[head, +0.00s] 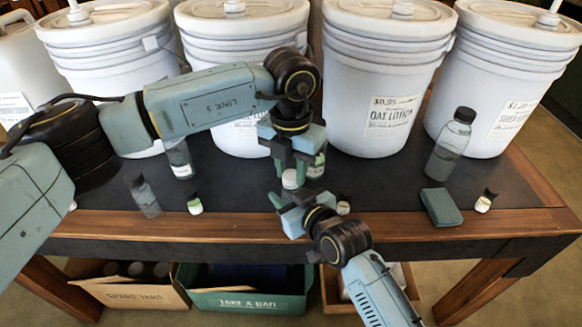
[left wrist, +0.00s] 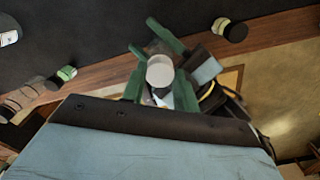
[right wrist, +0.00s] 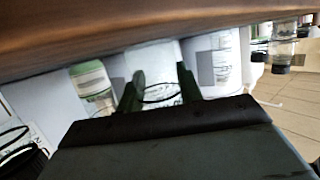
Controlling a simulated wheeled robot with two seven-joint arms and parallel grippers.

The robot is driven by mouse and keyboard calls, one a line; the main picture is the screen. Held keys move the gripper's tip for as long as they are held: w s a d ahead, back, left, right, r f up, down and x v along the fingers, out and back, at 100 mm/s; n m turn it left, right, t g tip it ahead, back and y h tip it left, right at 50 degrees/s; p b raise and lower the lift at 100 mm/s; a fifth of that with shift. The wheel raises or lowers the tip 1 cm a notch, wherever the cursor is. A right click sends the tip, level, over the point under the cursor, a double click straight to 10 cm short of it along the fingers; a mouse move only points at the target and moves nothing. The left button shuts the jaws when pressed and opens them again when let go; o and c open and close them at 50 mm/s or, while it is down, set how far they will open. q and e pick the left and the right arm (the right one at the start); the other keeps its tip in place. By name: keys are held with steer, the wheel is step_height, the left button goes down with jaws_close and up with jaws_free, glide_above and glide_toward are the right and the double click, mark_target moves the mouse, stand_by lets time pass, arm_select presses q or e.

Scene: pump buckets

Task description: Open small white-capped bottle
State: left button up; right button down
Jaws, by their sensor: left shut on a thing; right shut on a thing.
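The small white-capped bottle shows its round white cap (head: 290,179) below my left gripper (head: 291,168) in the head view. In the left wrist view the cap (left wrist: 160,70) lies between the green fingers of my left gripper, which is shut on it. My right gripper (head: 281,203) comes in from the front edge, just below the cap. In the right wrist view its green fingers (right wrist: 159,88) stand on either side of a pale, clear bottle body (right wrist: 158,95), and they are shut on it. Much of the bottle is hidden by the grippers in the head view.
White buckets (head: 372,80) line the back of the dark table (head: 370,195). A green-labelled small bottle (head: 195,204) lies left. Crates (head: 240,300) sit below.

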arm_select(q)
steer(key=n, duration=0.9)
steer(key=shift+n, duration=0.3)
steer(key=n, duration=0.5)
steer(key=shift+n, duration=0.3)
steer(key=n, duration=0.4)
steer(key=shift+r, duration=0.1)
steer(key=shift+r, duration=1.05)
steer(key=shift+r, duration=0.1)
